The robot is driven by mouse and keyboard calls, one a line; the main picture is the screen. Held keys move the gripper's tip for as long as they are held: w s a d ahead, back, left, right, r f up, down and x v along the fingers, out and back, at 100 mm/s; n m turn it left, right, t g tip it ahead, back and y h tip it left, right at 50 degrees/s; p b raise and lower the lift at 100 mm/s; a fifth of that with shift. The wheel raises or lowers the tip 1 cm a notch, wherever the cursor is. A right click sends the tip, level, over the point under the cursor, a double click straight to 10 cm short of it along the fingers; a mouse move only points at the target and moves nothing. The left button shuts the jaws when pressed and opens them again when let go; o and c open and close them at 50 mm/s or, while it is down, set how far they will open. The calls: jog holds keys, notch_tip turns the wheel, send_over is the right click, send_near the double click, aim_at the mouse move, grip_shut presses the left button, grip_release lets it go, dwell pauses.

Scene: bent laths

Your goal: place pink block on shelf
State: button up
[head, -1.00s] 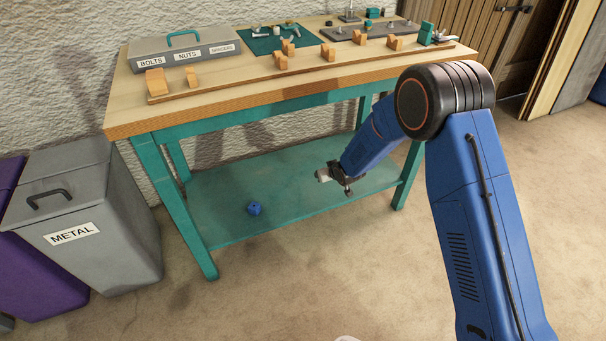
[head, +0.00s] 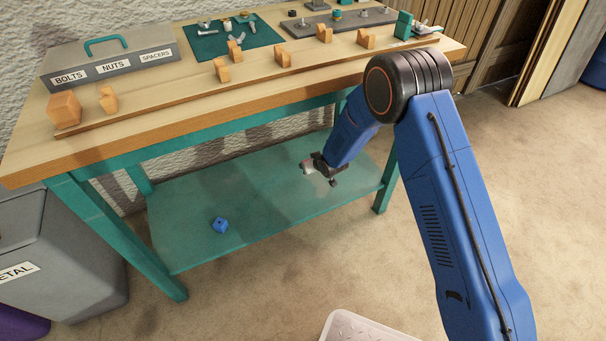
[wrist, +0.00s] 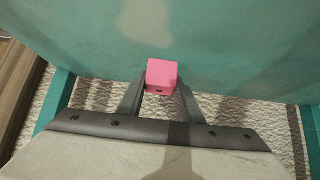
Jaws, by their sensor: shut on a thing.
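The pink block (wrist: 162,74) sits between the two fingertips of my gripper (wrist: 161,86) in the wrist view, and the jaws are shut on it. In the head view my gripper (head: 312,168) is over the teal lower shelf (head: 265,205) of the workbench, and the block there is small and hard to make out. The shelf also fills the upper part of the wrist view (wrist: 240,45). The gap between block and shelf cannot be judged exactly.
A blue block (head: 220,225) lies on the shelf, left of my gripper. The wooden bench top (head: 190,105) overhangs the shelf, with teal legs at the corners. A grey bin (head: 60,240) stands at left. The shelf's middle is bare.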

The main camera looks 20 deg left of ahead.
aim_at(308, 178)
jog(key=shift+f, duration=2.75)
jog(key=shift+f, duration=0.1)
jog(key=o, duration=1)
jog(key=shift+s+d+r, duration=0.1)
jog(key=shift+r, duration=0.15)
jog(key=v, duration=1.1)
jog(key=shift+s+d+r, duration=0.15)
jog(key=shift+d, duration=0.05)
jog(key=shift+r, duration=0.1)
